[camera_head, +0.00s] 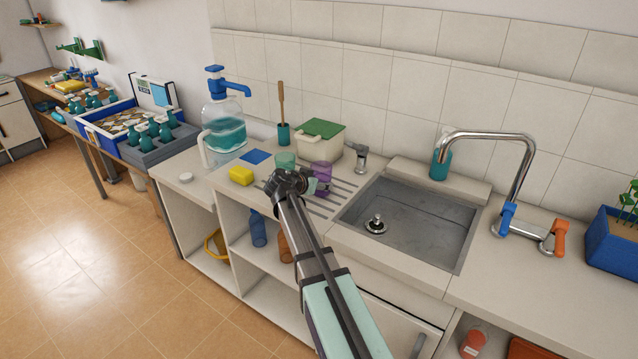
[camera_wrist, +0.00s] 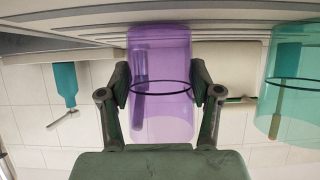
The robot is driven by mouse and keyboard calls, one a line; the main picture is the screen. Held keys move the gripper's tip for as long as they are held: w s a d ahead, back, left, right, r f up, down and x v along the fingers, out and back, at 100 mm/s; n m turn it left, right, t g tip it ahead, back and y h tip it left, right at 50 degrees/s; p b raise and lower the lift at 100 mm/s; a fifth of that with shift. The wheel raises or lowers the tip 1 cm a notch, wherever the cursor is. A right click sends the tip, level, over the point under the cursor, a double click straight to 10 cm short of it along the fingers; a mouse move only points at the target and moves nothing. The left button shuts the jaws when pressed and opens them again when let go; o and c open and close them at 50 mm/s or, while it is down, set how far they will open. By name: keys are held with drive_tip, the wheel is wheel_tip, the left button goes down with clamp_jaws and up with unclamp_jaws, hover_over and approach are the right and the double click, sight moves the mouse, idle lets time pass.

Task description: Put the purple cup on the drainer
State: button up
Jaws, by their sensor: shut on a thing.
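The purple cup (camera_head: 322,176) is translucent and stands upright over the ribbed drainer (camera_head: 318,209), left of the sink. My gripper (camera_head: 310,186) is shut on the purple cup, with one finger on each side of it. In the wrist view, which looks upside down, the purple cup (camera_wrist: 160,55) sits between the two fingers of my gripper (camera_wrist: 160,88). Its base is close to the ribbed surface at the top of that view; I cannot tell whether it touches. My arm hides part of the drainer in the head view.
A green translucent cup (camera_head: 285,161) stands just left of the purple one. A white box with a green lid (camera_head: 320,141) is behind. A yellow sponge (camera_head: 241,176) and blue cloth (camera_head: 256,156) lie left. The sink (camera_head: 410,220) and tap (camera_head: 520,170) are right.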

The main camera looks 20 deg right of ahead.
drive_tip(key=shift+f, duration=0.25)
drive_tip(key=o, duration=1.4)
drive_tip(key=shift+r, duration=0.1)
drive_tip(key=shift+r, duration=0.15)
drive_tip(key=shift+s+a+r, duration=0.1)
drive_tip(key=shift+a, duration=0.05)
drive_tip(key=b+v, duration=0.2)
drive_tip(key=v, duration=0.9)
drive_tip(key=shift+s+a, duration=0.2)
drive_tip(key=shift+a, duration=0.05)
